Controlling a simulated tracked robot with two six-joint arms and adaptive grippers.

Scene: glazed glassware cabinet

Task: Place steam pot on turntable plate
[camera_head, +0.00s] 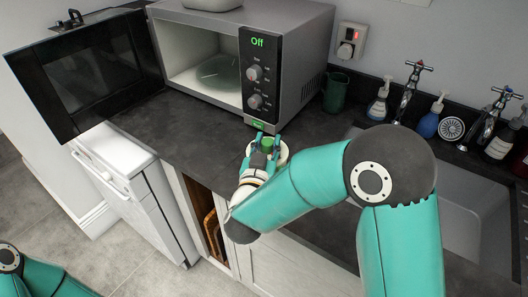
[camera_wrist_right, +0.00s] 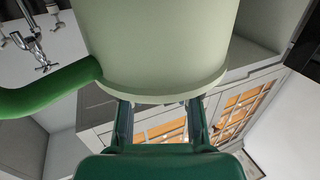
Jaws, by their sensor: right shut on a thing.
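The steam pot (camera_wrist_right: 155,40) is pale green-white with a green side handle (camera_wrist_right: 50,90), and it fills the upper middle of the right wrist view. My right gripper (camera_wrist_right: 160,112) is shut on it, with a finger on either side below its base. In the head view the right gripper (camera_head: 264,147) is over the counter in front of the microwave, and the pot (camera_head: 283,153) is small and mostly hidden by it. The turntable plate (camera_head: 218,72) is a round glass disc inside the open microwave, with nothing on it. My left gripper is out of view.
The microwave (camera_head: 290,65) reads "Off"; its door (camera_head: 85,75) stands open to the left. A dark green mug (camera_head: 335,92), soap bottles (camera_head: 380,100) and taps (camera_head: 408,85) stand right of it, by the sink (camera_head: 470,195). The counter (camera_head: 170,125) below the opening is clear.

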